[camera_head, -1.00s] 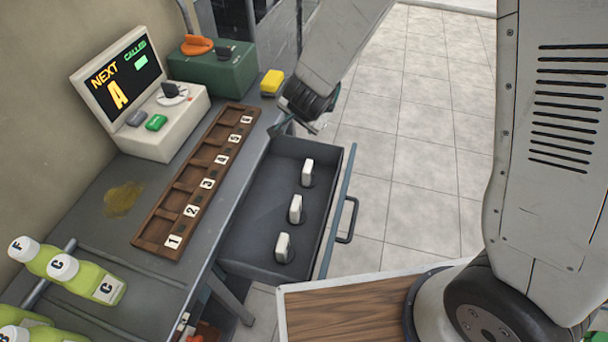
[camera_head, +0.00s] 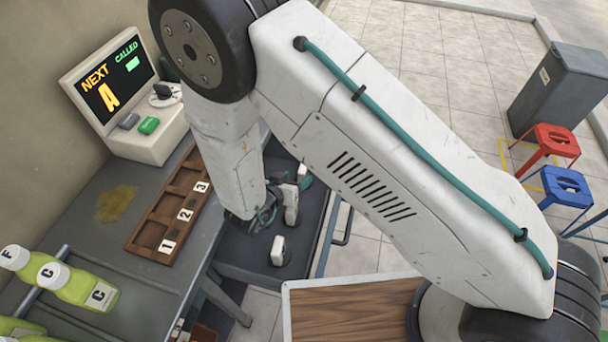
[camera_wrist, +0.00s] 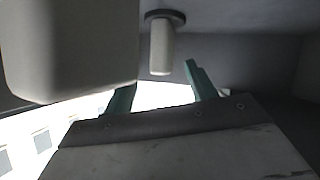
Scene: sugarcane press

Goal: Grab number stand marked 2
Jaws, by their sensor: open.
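Small white number stands with dark bases stand in the open grey drawer (camera_head: 240,258). The near stand (camera_head: 278,249) shows clearly, and the far stand (camera_head: 302,170) shows beyond my arm. The middle one is crowded by my gripper and hard to separate from it. No number on any stand can be read, so I cannot tell which is marked 2. My gripper (camera_wrist: 158,90) is low over the drawer with its teal fingers apart. In the wrist view a white stand (camera_wrist: 160,52) lies beyond the gap between the fingers. A large pale shape fills the upper left there.
A brown wooden rack (camera_head: 146,243) with slots labelled 1, 2 and 3 in view lies on the grey table. A screen device (camera_head: 110,85), green-yellow bottles (camera_head: 95,290) and a wooden-topped surface (camera_head: 350,312) are nearby. Red (camera_head: 552,140) and blue (camera_head: 566,188) stools stand right.

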